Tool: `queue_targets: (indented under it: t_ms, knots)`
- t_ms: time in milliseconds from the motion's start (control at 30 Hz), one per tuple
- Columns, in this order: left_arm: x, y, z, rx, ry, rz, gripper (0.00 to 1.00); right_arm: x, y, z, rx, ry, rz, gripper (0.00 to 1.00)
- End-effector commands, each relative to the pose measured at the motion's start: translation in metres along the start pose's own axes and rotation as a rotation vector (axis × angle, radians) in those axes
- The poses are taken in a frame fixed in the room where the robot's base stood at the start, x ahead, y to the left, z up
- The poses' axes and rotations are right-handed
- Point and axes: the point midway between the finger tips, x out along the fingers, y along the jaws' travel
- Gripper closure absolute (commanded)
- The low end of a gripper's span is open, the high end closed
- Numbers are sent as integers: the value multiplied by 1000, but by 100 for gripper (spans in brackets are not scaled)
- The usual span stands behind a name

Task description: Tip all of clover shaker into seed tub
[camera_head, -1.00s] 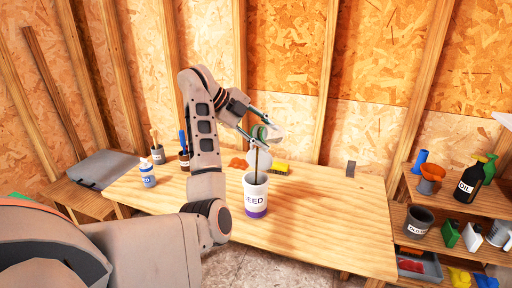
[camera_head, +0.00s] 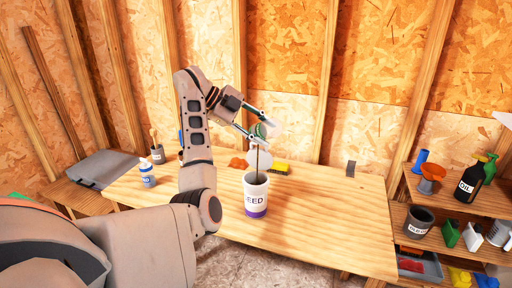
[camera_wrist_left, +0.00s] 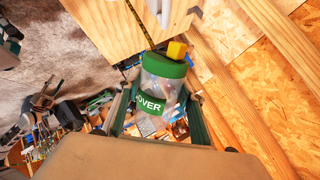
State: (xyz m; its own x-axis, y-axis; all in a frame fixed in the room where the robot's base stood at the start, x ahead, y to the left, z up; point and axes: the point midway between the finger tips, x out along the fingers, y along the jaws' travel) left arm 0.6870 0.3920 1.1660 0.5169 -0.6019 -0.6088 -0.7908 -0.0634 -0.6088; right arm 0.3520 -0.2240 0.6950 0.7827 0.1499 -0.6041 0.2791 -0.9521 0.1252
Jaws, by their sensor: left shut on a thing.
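My left gripper (camera_head: 256,124) is shut on the clover shaker (camera_head: 262,131), a clear jar with a green lid and green label. It holds the shaker tilted in the air above the seed tub (camera_head: 256,200), a white cup with a purple base on the workbench. A thin dark stream runs from the shaker down to the tub's mouth. In the left wrist view the shaker (camera_wrist_left: 165,82) sits between the fingers, its green lid facing away from the wrist. What is left inside it is hard to tell. My right gripper is out of view.
The workbench (camera_head: 325,225) is clear right of the tub. A yellow brush (camera_head: 280,168) and orange item (camera_head: 238,163) lie behind it. A white bottle (camera_head: 147,175) and a brush pot (camera_head: 157,153) stand left. A shelf (camera_head: 450,200) with bottles and pots stands at right.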

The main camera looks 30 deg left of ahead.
Motion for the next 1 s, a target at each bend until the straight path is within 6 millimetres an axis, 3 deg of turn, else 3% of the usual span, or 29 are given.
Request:
queue_targets:
  t_ms: [400,600,1000]
  knots:
    - [-3,-3,2,-71,72,0,85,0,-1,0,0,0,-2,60]
    - [6,5,-5,122,-121,-2,85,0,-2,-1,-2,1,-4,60]
    - [11,11,-6,234,-232,1,85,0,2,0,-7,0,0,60]
